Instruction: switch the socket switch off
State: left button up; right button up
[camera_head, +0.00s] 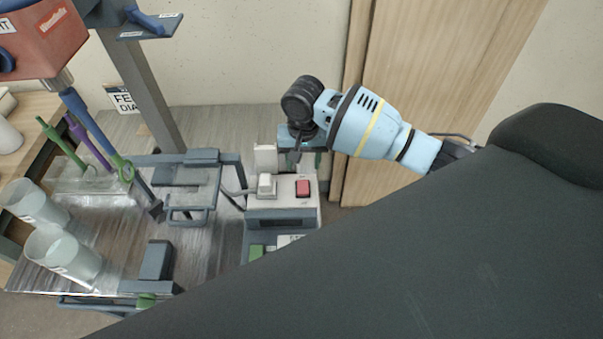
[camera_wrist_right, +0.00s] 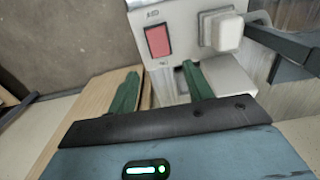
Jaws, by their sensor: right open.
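The socket switch (camera_head: 302,188) is a red rocker on the top of a pale socket box (camera_head: 310,206) in the middle of the head view. In the right wrist view the red switch (camera_wrist_right: 157,40) sits left of a white plug (camera_wrist_right: 221,31). My right gripper (camera_head: 302,160) is just behind the box, its fingers partly hidden by its own body. In the right wrist view its green fingers (camera_wrist_right: 160,88) are spread apart with nothing between them, short of the switch and apart from it. I cannot tell which way the rocker is pressed. My left gripper is out of view.
The white plug (camera_head: 266,184) and its grey cable stand left of the switch. A grey metal stand (camera_head: 185,190) is further left. Cloudy buckets (camera_head: 62,252) and coloured tools (camera_head: 80,138) are at the far left. A wooden panel (camera_head: 430,60) rises behind my right arm.

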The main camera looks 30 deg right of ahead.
aim_at(303, 182)
notch_tip(303, 182, down, 7)
jog(key=shift+w+f+b, duration=0.15)
jog(key=shift+b, duration=0.4)
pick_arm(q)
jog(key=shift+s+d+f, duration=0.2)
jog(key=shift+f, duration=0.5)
pick_arm(e)
jog(key=c, duration=1)
jog(key=r+t+p, duration=0.1)
jog(key=p, duration=0.2)
jog(key=shift+a+t+h, duration=0.1)
jog(key=shift+t+h, duration=0.2)
jog(key=shift+h, duration=0.1)
jog(key=shift+s+f, duration=0.15)
jog(key=shift+s, duration=0.05)
jog(key=shift+f, duration=0.2)
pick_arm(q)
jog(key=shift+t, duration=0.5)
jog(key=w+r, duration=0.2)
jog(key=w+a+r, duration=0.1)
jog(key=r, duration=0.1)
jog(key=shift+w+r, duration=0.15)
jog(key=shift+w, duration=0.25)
pick_arm(e)
jog(key=shift+s, duration=0.1)
